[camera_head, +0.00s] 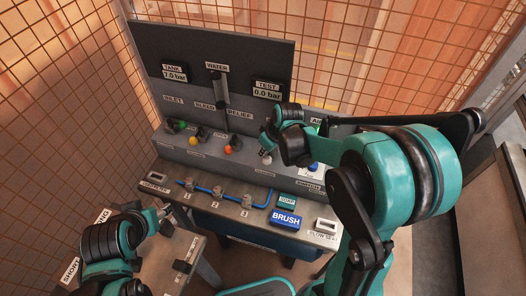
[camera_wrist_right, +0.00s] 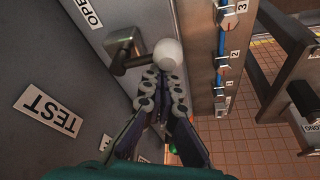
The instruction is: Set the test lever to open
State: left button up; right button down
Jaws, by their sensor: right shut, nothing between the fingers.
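The test lever has a white ball knob (camera_head: 265,156) and sits low on the grey panel in the head view. In the right wrist view its white ball (camera_wrist_right: 168,53) stands at the end of a dark arm from a square metal hub (camera_wrist_right: 124,44). A TEST label (camera_wrist_right: 48,111) and an OPEN label (camera_wrist_right: 88,12) are on the panel beside it. My right gripper (camera_wrist_right: 162,78) is shut and empty, its fingertips right by the ball; I cannot tell whether they touch. My left gripper (camera_head: 163,211) is low at the left, away from the panel; its jaw state is unclear.
Green (camera_head: 181,124), yellow (camera_head: 195,139) and orange (camera_head: 228,149) lever knobs stand on the same panel, left of the white one. A TEST gauge (camera_head: 267,89) reads 0.0 bar. A bench (camera_head: 240,215) in front carries a blue pipe, a soap block and a blue brush block (camera_head: 286,219).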

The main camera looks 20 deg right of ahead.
jog(key=shift+s+d+n, duration=0.1)
jog(key=shift+s+n, duration=0.05)
jog(key=shift+n, duration=0.25)
jog(key=n, duration=0.1)
jog(key=d+n+y, duration=0.1)
jog(key=n, duration=0.1)
jog(key=shift+s+d+g+b, duration=0.15)
jog(key=shift+s+g+b, duration=0.15)
jog(key=shift+s+g, duration=0.1)
jog(key=n, duration=0.1)
jog(key=d+n+g, duration=0.1)
jog(key=n, duration=0.1)
jog(key=d+n, duration=0.1)
jog(key=shift+s+n+y, duration=0.25)
jog(key=shift+n+y, duration=0.05)
jog(key=shift+y, duration=0.1)
jog(key=shift+d+b, duration=0.35)
jog(key=shift+d, duration=0.45)
jog(key=shift+w+d, duration=0.3)
jog(key=shift+d, duration=0.35)
jog(key=shift+w+d, duration=0.15)
jog(key=shift+d, duration=0.05)
